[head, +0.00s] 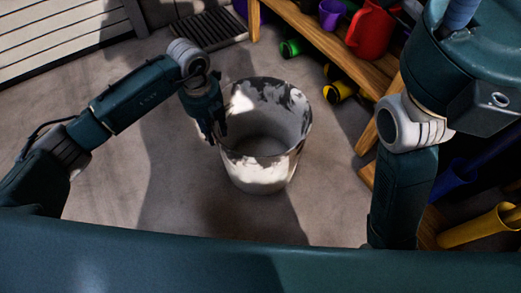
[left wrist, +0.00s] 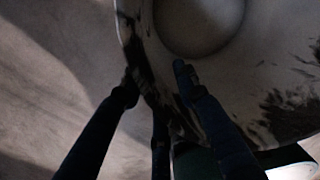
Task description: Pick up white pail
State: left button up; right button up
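The white pail (head: 262,172), white with dark smears, stands upright and empty on the concrete floor in the middle of the head view. My left gripper (head: 217,133) is at the left side of its rim, pointing down. In the left wrist view my left gripper (left wrist: 155,85) has its fingers spread, one outside the pail wall and one over the inside of the pail (left wrist: 270,65). I cannot tell whether the fingers touch the wall. My right arm hangs down at the right of the head view, and its gripper is out of sight.
A wooden shelf (head: 330,35) at the upper right holds a red jug (head: 371,30) and a purple cup (head: 331,13). Green and yellow items lie below it. A yellow tube (head: 480,227) is at the lower right. A floor grate (head: 211,29) is behind. Floor left of the pail is clear.

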pick_arm(q)
jog(key=shift+f, duration=0.2)
dwell(0.3)
grip_shut()
jog(key=shift+w+r, duration=0.1)
jog(key=shift+r, duration=0.05)
